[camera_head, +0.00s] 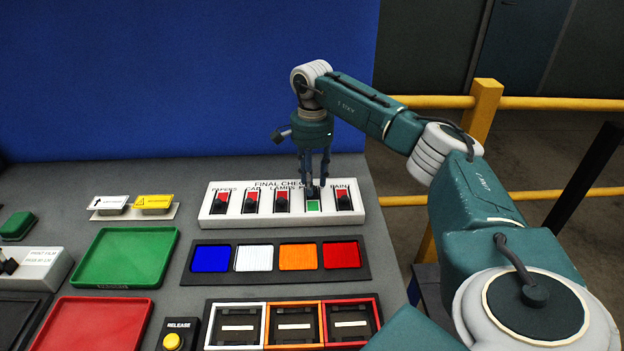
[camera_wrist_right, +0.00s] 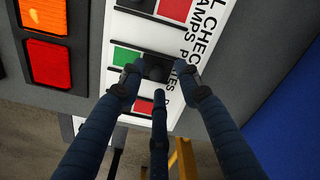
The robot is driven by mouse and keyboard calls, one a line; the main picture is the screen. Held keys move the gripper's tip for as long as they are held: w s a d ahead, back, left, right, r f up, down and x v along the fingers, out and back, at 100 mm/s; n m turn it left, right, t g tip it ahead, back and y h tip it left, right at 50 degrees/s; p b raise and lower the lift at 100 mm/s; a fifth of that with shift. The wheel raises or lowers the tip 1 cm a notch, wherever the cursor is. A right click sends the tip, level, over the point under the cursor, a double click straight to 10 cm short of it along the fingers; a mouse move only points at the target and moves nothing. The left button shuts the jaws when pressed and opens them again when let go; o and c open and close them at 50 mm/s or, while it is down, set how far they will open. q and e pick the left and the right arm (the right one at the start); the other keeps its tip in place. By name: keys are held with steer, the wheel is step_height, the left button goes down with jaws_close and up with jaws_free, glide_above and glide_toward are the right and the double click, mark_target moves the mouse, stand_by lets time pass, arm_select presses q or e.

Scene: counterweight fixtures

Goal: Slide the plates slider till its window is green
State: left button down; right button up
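The white FINAL CHECK panel (camera_head: 232,215) holds a row of sliders. The plates slider is the fourth from the left; its window (camera_head: 313,206) is green, and its label is partly hidden by my right gripper (camera_head: 317,180). Its black knob (camera_wrist_right: 157,68) is at the far end of the slot, beside the green window (camera_wrist_right: 126,57) in the right wrist view. My right gripper points down over this knob, its fingertips apart around it. I cannot tell whether they touch it. My left gripper is not in view.
The neighbouring RAIN slider (camera_head: 343,199) shows red, as do the papers (camera_head: 220,201), cab (camera_head: 250,201) and lamps (camera_head: 281,200) sliders. A dark strip with coloured squares (camera_head: 370,270) lies in front. A blue wall (camera_head: 180,80) stands behind; a yellow railing (camera_head: 485,110) is at right.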

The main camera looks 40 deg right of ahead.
step_height(320, 180, up, 12)
stand_by(0.4)
steer(key=shift+f, duration=0.1)
stand_by(0.4)
